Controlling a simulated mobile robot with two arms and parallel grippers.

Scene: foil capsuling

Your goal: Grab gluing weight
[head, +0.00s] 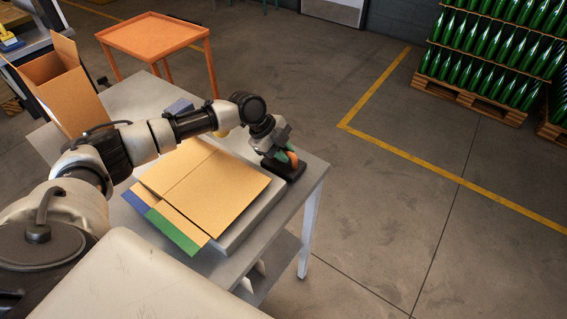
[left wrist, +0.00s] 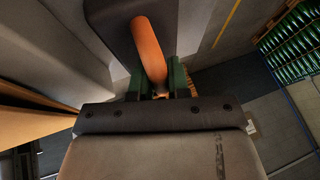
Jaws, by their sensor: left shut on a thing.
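The gluing weight (head: 284,170) is a dark block with an orange handle. It stands at the right end of the grey table, just beyond the flat cardboard. My left gripper (head: 286,154) reaches over from the left and is shut on the orange handle. In the left wrist view the orange handle (left wrist: 149,50) runs between the green fingers of my left gripper (left wrist: 158,82), with the dark block behind it. Whether the block touches the table is hard to tell. My right gripper is not in view.
Flat cardboard (head: 210,180) with blue and green edge strips lies on a grey slab on the table (head: 313,172). An open cardboard box (head: 68,95) stands at the back left. An orange side table (head: 155,36) is behind. Green bottles (head: 490,55) stand on pallets far right. The floor between is clear.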

